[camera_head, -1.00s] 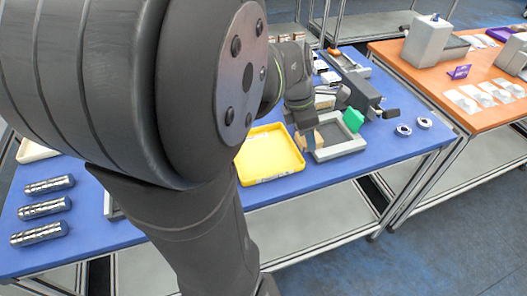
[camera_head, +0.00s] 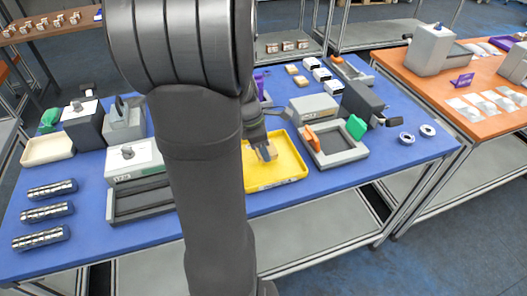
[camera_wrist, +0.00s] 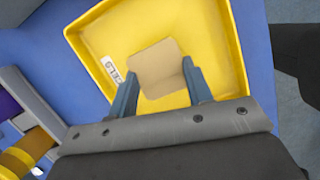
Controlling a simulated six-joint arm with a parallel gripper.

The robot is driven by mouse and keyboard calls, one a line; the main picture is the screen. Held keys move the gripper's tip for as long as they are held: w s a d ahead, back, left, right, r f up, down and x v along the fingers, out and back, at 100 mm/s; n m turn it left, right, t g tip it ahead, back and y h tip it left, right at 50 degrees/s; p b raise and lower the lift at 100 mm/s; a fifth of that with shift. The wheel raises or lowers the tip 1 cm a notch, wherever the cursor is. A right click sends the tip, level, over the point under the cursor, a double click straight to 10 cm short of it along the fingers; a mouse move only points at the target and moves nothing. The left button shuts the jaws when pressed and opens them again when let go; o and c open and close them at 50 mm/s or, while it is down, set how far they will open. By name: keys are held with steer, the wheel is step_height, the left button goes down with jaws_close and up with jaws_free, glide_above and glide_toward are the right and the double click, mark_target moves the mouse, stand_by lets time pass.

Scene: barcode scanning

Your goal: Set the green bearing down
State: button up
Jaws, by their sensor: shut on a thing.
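My gripper (camera_wrist: 159,76) is shut on a tan box (camera_wrist: 155,66), with one finger on each side of it. In the head view the tan box (camera_head: 267,152) is over the yellow tray (camera_head: 290,175), inside its outline. I cannot tell whether the box touches the tray floor. The wrist view shows the yellow tray (camera_wrist: 225,50) beneath, with a white label on its wall. No green shows on the face of the box that I see, and I cannot make out a bearing.
The grey fixture (camera_head: 345,157), with an orange piece (camera_head: 309,137), stands right of the tray. Silver cylinders (camera_head: 45,212) lie at the left, and two rings (camera_head: 407,138) lie at the right. My arm hides the middle of the table. The rest of the tray looks empty.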

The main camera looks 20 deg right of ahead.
steer(key=shift+f, duration=1.35)
steer(key=shift+f, duration=0.2)
steer(key=o, duration=1.1)
steer(key=shift+c, duration=0.2)
steer(key=shift+r, duration=0.1)
steer(key=v, duration=1.2)
steer(key=shift+d+r, duration=0.1)
